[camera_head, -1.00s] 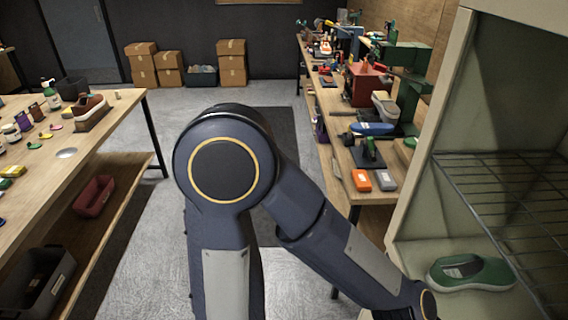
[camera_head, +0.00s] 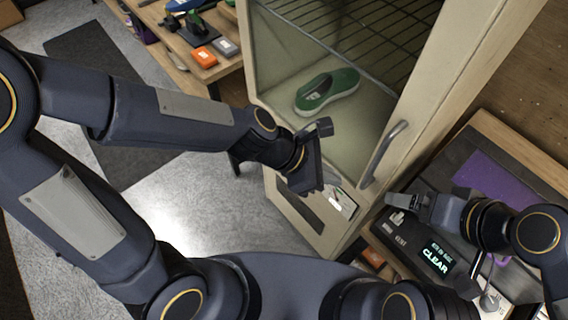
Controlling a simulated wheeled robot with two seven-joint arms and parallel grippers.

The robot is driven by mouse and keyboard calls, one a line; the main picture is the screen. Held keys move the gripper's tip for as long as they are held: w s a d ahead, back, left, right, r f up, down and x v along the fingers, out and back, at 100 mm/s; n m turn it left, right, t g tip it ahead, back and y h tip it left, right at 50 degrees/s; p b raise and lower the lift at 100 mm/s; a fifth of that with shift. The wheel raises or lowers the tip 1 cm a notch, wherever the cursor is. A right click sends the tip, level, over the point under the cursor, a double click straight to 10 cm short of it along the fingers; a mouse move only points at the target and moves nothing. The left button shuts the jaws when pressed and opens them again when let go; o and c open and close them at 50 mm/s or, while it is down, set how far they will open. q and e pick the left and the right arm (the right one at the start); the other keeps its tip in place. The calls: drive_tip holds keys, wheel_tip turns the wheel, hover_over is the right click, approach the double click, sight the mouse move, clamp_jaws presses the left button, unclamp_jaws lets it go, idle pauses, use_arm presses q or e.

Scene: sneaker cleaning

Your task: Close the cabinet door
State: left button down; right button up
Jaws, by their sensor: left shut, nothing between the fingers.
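The beige cabinet (camera_head: 258,60) stands open to view at the centre top, with a wire rack and a green shoe (camera_head: 328,91) inside. A metal bar handle (camera_head: 383,153) is on its right upright panel (camera_head: 437,82). I cannot tell how far the door stands from its frame. My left gripper (camera_head: 318,188) is shut and empty, in front of the cabinet's lower part and left of the handle. My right gripper (camera_head: 398,202) is to the right, just below the handle and apart from it; its fingers are seen too edge-on to judge.
A dark device with a lit "CLEAR" display (camera_head: 437,257) and a purple mat (camera_head: 490,182) are on the wooden bench at right. A workbench with an orange box (camera_head: 204,57) stands at upper left.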

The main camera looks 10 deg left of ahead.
use_arm(q)
drive_tip(key=v, duration=0.9)
drive_tip(key=shift+s+r, duration=0.25)
use_arm(e)
drive_tip(key=shift+w+d+r, duration=0.2)
drive_tip(key=shift+w+r, duration=0.05)
drive_tip(key=shift+r, duration=0.05)
use_arm(q)
drive_tip(key=s+a+f+m+t+y+b, duration=0.2)
drive_tip(key=a+m, duration=0.7)
drive_tip(key=s+a+f+m+t+y+b, duration=0.2)
drive_tip(key=s+a+f+m+y, duration=0.1)
drive_tip(key=a+m, duration=0.5)
drive_tip(key=shift+s+a+m, duration=0.3)
drive_tip(key=shift+a+m, duration=0.1)
drive_tip(key=shift+a, duration=0.45)
use_arm(e)
wheel_tip(320, 180, down, 4)
drive_tip(key=shift+f, duration=0.1)
